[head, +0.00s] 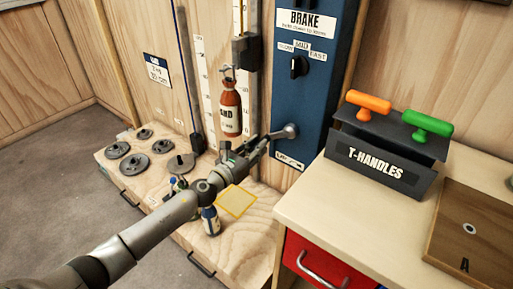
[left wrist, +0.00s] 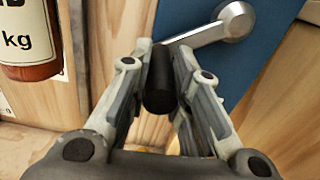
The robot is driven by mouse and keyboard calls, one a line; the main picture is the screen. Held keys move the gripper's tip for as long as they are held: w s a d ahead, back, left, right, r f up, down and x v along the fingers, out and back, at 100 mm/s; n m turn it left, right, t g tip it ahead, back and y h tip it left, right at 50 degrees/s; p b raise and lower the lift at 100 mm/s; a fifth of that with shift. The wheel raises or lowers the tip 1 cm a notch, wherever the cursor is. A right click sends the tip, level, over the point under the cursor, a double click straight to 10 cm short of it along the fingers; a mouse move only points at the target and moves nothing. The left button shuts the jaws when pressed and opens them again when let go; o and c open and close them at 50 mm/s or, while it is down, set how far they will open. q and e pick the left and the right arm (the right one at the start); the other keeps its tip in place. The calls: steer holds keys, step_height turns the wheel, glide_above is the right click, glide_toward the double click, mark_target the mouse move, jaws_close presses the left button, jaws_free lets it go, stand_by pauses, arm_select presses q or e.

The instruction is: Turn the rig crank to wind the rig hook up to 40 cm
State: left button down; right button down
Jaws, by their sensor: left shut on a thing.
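The rig crank (head: 289,131) is a grey metal arm low on the blue brake post (head: 311,70). In the left wrist view its metal arm (left wrist: 215,25) ends in a black handle (left wrist: 159,85). My left gripper (head: 258,146) reaches in from the left and is shut around that handle, with a finger on each side. The crank arm points left and slightly down. The rig hook (head: 227,71) shows small above a red bottle labelled sand (head: 231,108), which hangs in front of a white scale. I cannot read the height. My right gripper is out of view.
A wooden bench (head: 338,165) with a T-handle holder (head: 379,168) stands at right. A low wooden platform (head: 265,214) carries several dark weights, small bottles and a yellow-outlined square (head: 236,201). A black knob (head: 299,66) sits higher on the post. Floor at left is clear.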

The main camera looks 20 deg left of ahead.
arm_select(q)
steer(key=shift+w+a+r+m, duration=0.15)
steer(key=shift+a+r+m, duration=0.2)
steer(key=shift+r+m, duration=0.35)
steer(key=shift+f, duration=0.1)
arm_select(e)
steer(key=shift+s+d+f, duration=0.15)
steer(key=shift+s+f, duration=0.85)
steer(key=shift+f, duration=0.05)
arm_select(q)
steer(key=c, duration=1.3)
jaws_free()
steer(key=shift+c, duration=0.2)
steer(key=shift+o, duration=0.2)
steer(key=shift+s+a+f, duration=0.1)
steer(key=shift+s+a, duration=0.1)
steer(key=shift+s, duration=0.2)
steer(key=v, duration=1.1)
steer(key=shift+s+d, duration=0.1)
